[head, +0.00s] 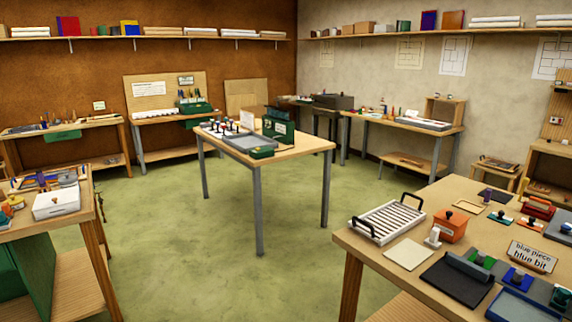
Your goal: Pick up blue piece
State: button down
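A small sign (532,257) reading "blue piece" and "blue bit" stands on the wooden table at the front right. Just in front of it lies a small flat blue piece (517,281) with a dark knob on top. Another blue item (566,229) is partly cut off at the right edge of the view. My gripper is not in view, so its state and its distance from the blue piece do not show.
A centre table (305,146) stands beyond. Green floor (160,230) between the tables is clear.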

aim_at(520, 280)
jog(key=u, duration=1.4)
jog(key=k, duration=0.2)
jog(key=z, duration=2.65)
